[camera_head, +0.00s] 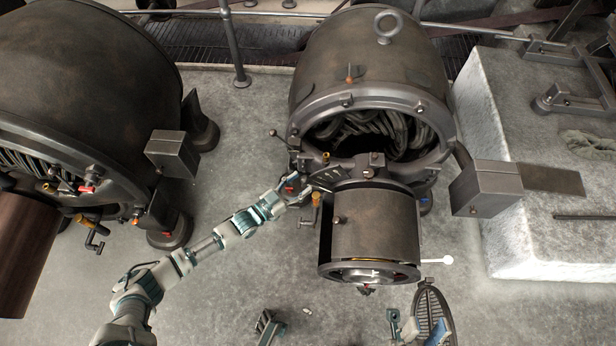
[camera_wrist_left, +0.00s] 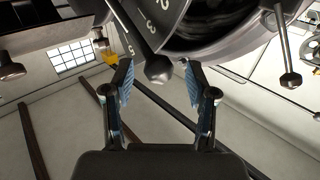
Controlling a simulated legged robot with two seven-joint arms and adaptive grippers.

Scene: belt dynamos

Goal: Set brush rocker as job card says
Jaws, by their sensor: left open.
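The middle dynamo (camera_head: 372,62) has an open end ring with windings inside and a dark cylinder in front. My left gripper (camera_head: 300,192) is at the left side of its front, beside the rocker fittings. In the left wrist view a ball-ended handle (camera_wrist_left: 158,69) stands between the open fingers, with a visible gap to each blue ridged pad. Beside it, a dark plate with a number scale (camera_wrist_left: 142,24) shows 5, 3 and 2. Parts at the bottom of the head view seem to be my right gripper (camera_head: 404,326), cut by the edge; its fingers are unclear.
Another dynamo (camera_head: 85,75) stands at the left. A grey box (camera_head: 485,188) juts out at the right, by a pale stone block (camera_head: 550,245). A white-knobbed lever (camera_head: 447,260) sticks out at the cylinder's lower right. A dark oval grille (camera_head: 433,305) is at the bottom.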

